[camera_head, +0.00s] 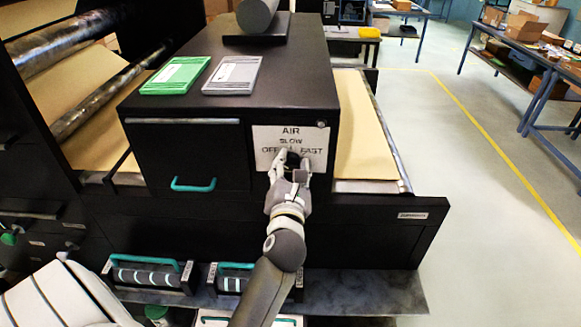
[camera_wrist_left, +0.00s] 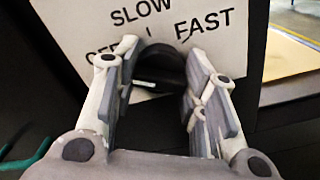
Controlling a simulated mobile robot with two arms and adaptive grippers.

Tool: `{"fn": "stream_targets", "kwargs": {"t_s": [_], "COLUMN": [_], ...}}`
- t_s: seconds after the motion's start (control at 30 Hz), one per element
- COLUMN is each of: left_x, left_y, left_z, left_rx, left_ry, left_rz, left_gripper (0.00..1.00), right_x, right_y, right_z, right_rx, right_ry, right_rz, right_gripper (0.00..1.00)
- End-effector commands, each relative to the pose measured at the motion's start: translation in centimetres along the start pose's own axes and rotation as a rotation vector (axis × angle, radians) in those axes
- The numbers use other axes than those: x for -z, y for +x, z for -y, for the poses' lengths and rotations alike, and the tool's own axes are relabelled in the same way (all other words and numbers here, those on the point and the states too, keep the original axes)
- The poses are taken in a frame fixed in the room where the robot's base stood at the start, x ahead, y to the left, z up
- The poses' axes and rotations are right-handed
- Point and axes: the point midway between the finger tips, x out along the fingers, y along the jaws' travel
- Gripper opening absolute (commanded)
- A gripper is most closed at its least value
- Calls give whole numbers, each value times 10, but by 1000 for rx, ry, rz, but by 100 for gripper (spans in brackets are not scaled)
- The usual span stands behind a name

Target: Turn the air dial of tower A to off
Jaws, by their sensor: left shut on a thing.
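The black machine box (camera_head: 190,155) has a white plate (camera_head: 315,135) on its front marked AIR, OFF, SLOW and FAST. The dark air dial (camera_wrist_left: 160,68) sits at the lower middle of this plate, below SLOW. My left gripper (camera_head: 290,163) reaches up to the plate from below. In the left wrist view its two fingers stand on either side of the dial, shut on it. The fingers hide much of the dial and part of OFF. My right gripper is not in view.
A green card (camera_head: 176,75) and a grey card (camera_head: 232,75) lie on top of the box. A drawer with a teal handle (camera_head: 193,185) is left of the plate. Brown paper (camera_head: 362,130) runs out at the right. Below are teal-handled units (camera_head: 148,275). Open floor lies to the right.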

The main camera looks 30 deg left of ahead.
Motion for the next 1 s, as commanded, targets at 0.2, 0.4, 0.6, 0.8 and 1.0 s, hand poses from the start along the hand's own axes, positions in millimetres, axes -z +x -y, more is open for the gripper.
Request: {"fn": "stream_targets", "kwargs": {"t_s": [0.2, 0.4, 0.6, 0.8, 1.0], "left_x": [2, 1, 0, -9, -41], "left_y": [0, 0, 0, 0, 0], "left_z": [1, 1, 0, -5, -22], "left_rx": [2, 2, 1, -3, -4], "left_ry": [-1, 0, 0, -1, -3], "left_rz": [-4, -3, -1, 4, 8], "left_gripper": [16, 62, 62, 62, 62], "right_x": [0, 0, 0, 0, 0], "right_y": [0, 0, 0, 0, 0], "right_z": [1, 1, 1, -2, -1], "right_rx": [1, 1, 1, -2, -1], "right_ry": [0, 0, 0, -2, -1], "right_rz": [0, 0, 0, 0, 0], "right_gripper": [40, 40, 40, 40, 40]}}
